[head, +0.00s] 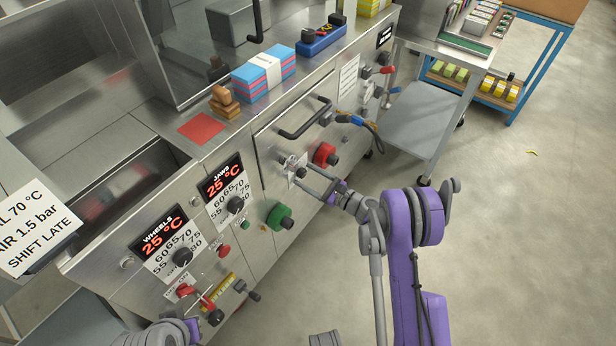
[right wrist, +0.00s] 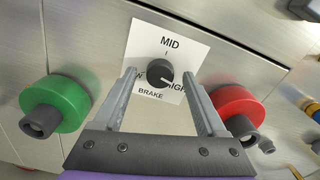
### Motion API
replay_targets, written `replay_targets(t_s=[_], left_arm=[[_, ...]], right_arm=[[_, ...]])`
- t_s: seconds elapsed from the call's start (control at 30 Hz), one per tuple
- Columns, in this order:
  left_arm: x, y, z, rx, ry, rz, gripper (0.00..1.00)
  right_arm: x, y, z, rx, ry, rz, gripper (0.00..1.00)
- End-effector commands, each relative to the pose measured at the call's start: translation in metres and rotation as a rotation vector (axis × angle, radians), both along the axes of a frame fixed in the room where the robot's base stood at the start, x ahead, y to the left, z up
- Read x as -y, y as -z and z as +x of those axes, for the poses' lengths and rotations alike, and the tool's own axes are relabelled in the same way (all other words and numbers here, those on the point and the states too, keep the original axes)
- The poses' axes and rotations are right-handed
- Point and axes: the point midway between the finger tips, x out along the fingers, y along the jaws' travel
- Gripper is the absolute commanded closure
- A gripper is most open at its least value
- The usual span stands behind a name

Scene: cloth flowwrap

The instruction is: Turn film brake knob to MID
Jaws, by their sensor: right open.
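The film brake knob (right wrist: 160,74) is a small round dark knob on a white plate (right wrist: 190,50) marked MID at the top and BRAKE below. The side labels are partly covered; the right one reads "IGH". A pale mark shows on the knob, but its exact heading is hard to tell. My right gripper (right wrist: 160,80) is open, its two fingers on either side of the knob, with visible gaps. In the head view the right gripper (head: 302,179) reaches the plate (head: 296,166) from the right. Only a piece of my left arm shows at the bottom edge; its gripper is not visible.
A green button (right wrist: 58,103) is left of the plate and a red button (right wrist: 237,104) right of it, both close to the fingers. A black bar handle (head: 305,120) is above. A steel cart (head: 425,115) stands beyond.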

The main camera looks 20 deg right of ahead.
Motion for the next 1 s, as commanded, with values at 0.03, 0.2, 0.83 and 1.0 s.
replay_targets(t_s=[0.03, 0.2, 0.83, 1.0], left_arm=[[0.0, 0.0, 0.0, 0.0, 0.0, 0.0, 1.0], [0.0, 0.0, 0.0, 0.0, 0.0, 0.0, 1.0], [0.0, 0.0004, 0.0001, 0.0, 0.0, 0.0, 1.0], [0.0, 0.0028, 0.0002, -0.001, 0.0, 0.0, 1.0]], right_arm=[[-0.0004, 0.0, 0.0004, 0.0, 0.0, 0.0, 0.26], [-0.0003, -0.0001, 0.0002, 0.0, 0.0, 0.0, 0.26], [-0.0002, 0.0, 0.0001, 0.003, 0.0, -0.004, 1.0], [-0.0001, 0.0004, 0.0001, 0.026, -0.001, -0.033, 1.0]])
